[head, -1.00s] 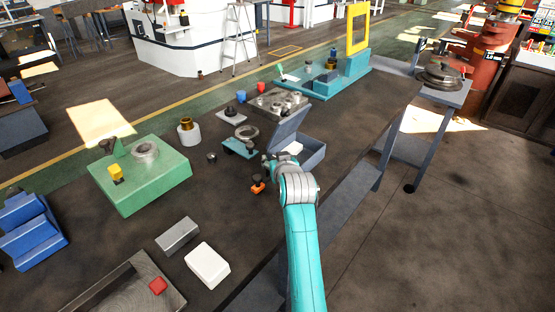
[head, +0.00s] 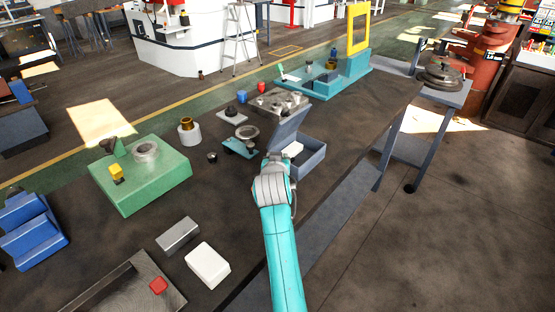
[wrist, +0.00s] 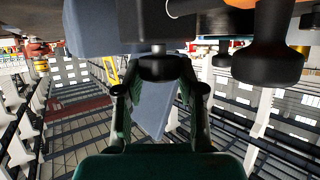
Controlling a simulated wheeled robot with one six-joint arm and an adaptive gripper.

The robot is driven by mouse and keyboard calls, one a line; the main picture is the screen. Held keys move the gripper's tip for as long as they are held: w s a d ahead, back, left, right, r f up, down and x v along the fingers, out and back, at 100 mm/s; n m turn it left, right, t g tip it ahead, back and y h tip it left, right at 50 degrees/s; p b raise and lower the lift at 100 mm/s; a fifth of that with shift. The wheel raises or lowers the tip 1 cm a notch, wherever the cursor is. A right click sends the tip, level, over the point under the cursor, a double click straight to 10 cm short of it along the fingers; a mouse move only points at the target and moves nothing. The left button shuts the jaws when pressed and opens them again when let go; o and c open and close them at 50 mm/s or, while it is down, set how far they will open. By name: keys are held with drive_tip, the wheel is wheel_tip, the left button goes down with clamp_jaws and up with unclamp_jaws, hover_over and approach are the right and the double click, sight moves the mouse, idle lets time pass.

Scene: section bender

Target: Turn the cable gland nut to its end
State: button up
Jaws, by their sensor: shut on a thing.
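In the wrist view my gripper (wrist: 160,78) has its two fingers on either side of a dark round piece (wrist: 160,67), which I take to be the cable gland nut. The fingers close on it, and a short grey stem shows just above it. In the head view my wrist (head: 272,185) covers the nut and the fingertips, in front of the blue-grey box (head: 311,158). How far the nut is turned cannot be told.
A dark knob-shaped piece (wrist: 270,55) hangs close on the right in the wrist view, with an orange part (wrist: 240,3) above it. The box's lid (head: 288,128) stands open. A teal fixture with a ring (head: 247,132) is close left. A white block (head: 208,265) lies nearer.

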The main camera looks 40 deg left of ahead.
drive_tip(key=m+h, duration=0.2)
drive_tip(key=m+t+h, duration=0.1)
drive_tip(key=m+h, duration=0.1)
drive_tip(key=m+t+h, duration=0.1)
drive_tip(key=m+h, duration=0.1)
drive_tip(key=h, duration=0.1)
drive_tip(key=shift+s+a, duration=0.1)
drive_tip(key=shift+a, duration=0.25)
drive_tip(key=m+h, duration=0.3)
drive_tip(key=h, duration=0.1)
drive_tip(key=shift+a+m, duration=0.1)
drive_tip(key=shift+m, duration=0.3)
drive_tip(key=shift+a+m+g+h, duration=0.25)
drive_tip(key=shift+m+g+h, duration=0.35)
drive_tip(key=shift+m+h, duration=0.5)
drive_tip(key=shift+m+g+h, duration=0.3)
drive_tip(key=shift+m+h, duration=0.1)
drive_tip(key=shift+h, duration=0.1)
drive_tip(key=o, duration=1.1)
drive_tip(key=shift+o, duration=0.2)
drive_tip(key=shift+d, duration=0.1)
